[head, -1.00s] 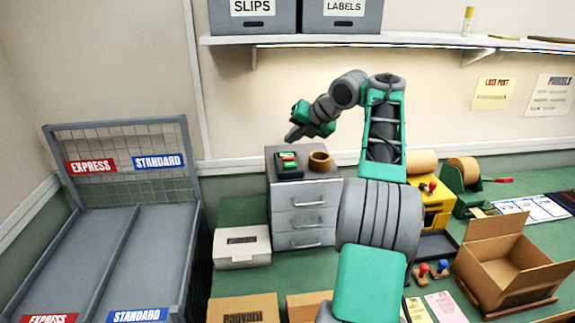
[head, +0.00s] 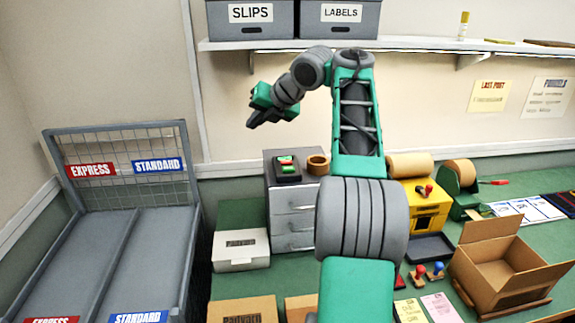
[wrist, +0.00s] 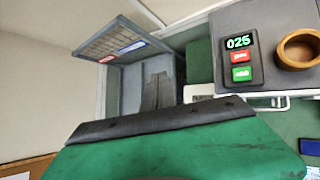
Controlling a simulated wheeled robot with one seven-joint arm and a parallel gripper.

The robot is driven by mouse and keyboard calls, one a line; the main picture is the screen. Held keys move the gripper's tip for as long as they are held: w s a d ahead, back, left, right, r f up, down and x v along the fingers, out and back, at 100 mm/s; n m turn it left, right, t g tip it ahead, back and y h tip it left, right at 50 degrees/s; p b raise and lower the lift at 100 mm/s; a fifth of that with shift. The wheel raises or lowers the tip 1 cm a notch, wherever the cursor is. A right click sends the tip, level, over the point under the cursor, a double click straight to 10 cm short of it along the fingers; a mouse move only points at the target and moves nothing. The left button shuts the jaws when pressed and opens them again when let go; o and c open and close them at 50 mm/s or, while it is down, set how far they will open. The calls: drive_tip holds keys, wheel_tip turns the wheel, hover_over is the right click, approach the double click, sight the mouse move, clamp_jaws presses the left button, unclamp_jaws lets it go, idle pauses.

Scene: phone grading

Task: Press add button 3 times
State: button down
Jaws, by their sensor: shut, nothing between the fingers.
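A dark counter device (head: 287,170) with a red and a green button sits on top of the grey drawer unit (head: 293,200). In the wrist view the device (wrist: 228,70) shows "025" on its display. Its red button (wrist: 241,56) is next to the display and its green button (wrist: 242,73) is below that; their small labels are too blurred to read surely. My gripper (head: 256,122) is shut and empty, in the air above and left of the device, not touching it.
A round wooden bowl (head: 318,165) stands right beside the device; it also shows in the wrist view (wrist: 298,50). The express and standard rack (head: 125,230) is at the left. A shelf (head: 380,43) runs above the arm.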

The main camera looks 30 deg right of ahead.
drive_tip(key=a+r+p, duration=0.1)
drive_tip(key=a+r, duration=0.2)
drive_tip(key=a, duration=0.1)
drive_tip(key=n+g+h, duration=0.1)
drive_tip(key=n+h, duration=0.5)
drive_tip(key=n, duration=2.2)
hover_over(289, 170)
wheel_tip(289, 170, down, 7)
wheel_tip(289, 170, down, 9)
drive_tip(key=b, duration=0.7)
drive_tip(key=shift+r, duration=0.1)
drive_tip(key=shift+f+b, duration=0.35)
drive_tip(key=shift+f, duration=0.05)
